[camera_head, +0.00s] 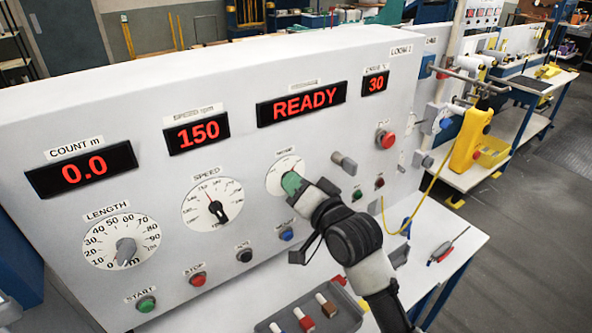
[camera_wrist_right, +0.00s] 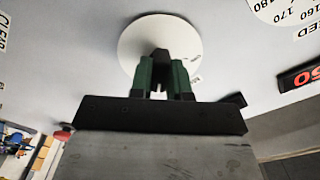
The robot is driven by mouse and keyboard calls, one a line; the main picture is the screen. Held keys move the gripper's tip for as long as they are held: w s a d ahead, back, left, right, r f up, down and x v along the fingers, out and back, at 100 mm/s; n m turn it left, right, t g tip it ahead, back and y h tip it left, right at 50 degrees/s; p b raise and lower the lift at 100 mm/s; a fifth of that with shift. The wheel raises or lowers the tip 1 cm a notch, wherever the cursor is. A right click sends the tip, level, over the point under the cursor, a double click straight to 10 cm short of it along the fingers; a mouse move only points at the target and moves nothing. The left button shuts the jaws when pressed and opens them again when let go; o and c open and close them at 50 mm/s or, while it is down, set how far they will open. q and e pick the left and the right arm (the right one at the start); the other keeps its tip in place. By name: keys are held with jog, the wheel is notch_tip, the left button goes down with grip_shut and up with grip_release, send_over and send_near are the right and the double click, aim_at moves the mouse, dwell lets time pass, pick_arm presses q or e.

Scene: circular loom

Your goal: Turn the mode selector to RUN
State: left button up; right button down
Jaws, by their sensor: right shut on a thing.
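The mode selector is a white round dial (camera_head: 284,166) on the sloping white panel, with a dark knob (camera_wrist_right: 160,54) at its middle in the right wrist view. My right gripper (camera_head: 291,182) has green fingers and is at the dial. In the right wrist view its fingers (camera_wrist_right: 160,76) stand on both sides of the dark knob, shut on it. The fingers hide the knob in the head view, and I cannot read the dial's position marks. The display (camera_head: 301,103) above reads READY. My left gripper is not in view.
The speed dial (camera_head: 212,204) and length dial (camera_head: 121,242) lie to the left. A grey switch knob (camera_head: 344,163) and a red button (camera_head: 386,139) are close on the right. A blue button (camera_head: 286,234) sits below. A tray (camera_head: 268,327) stands on the table in front.

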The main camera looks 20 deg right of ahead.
jog(key=shift+r+m, duration=0.1)
jog(key=shift+m, duration=0.2)
jog(key=c, duration=1.1)
grip_release()
jog(key=p+v, duration=0.1)
jog(key=v, duration=0.6)
jog(key=shift+p, duration=0.4)
